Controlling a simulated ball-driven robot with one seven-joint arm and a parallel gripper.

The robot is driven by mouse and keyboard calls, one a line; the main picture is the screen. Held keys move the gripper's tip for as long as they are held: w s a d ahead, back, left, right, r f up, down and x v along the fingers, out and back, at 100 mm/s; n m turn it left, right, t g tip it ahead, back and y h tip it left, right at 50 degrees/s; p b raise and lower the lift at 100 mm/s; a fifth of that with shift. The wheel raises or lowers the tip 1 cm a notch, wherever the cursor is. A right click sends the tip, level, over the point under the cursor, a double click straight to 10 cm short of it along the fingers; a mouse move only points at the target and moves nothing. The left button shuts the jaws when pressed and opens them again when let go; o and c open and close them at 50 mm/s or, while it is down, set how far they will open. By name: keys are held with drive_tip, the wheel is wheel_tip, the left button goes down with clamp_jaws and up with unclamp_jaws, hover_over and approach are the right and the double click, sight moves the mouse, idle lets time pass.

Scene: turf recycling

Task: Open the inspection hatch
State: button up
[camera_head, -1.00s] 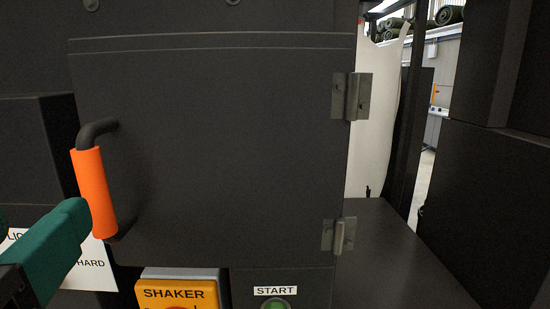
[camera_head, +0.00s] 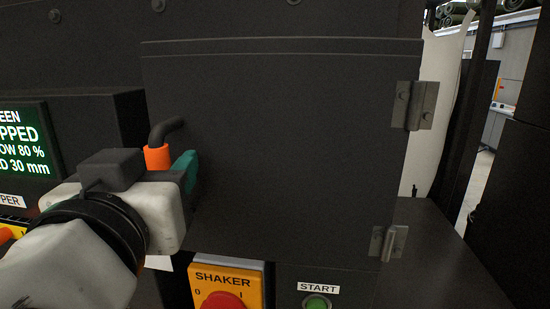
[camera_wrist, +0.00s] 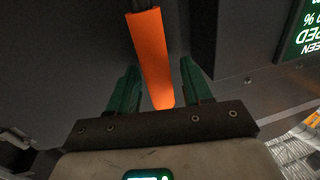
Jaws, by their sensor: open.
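The inspection hatch (camera_head: 290,150) is a dark panel that looks closed, with metal hinges on its right side, the upper hinge (camera_head: 413,106) and the lower hinge (camera_head: 388,242). Its black handle with an orange grip (camera_head: 157,158) is on the left side. My gripper (camera_wrist: 157,88) is open, with green fingers on either side of the orange grip (camera_wrist: 151,60) in the wrist view. I cannot tell whether they touch it. In the head view my gripper hides the lower part of the handle.
Below the hatch are a yellow SHAKER switch (camera_head: 226,287) with a red knob and a green START button (camera_head: 317,302). A screen with green text (camera_head: 24,150) is at the left. A dark ledge (camera_head: 440,255) lies to the right of the lower hinge.

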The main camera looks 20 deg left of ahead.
clamp_jaws()
idle(0.3)
drive_tip(key=shift+s, duration=0.1)
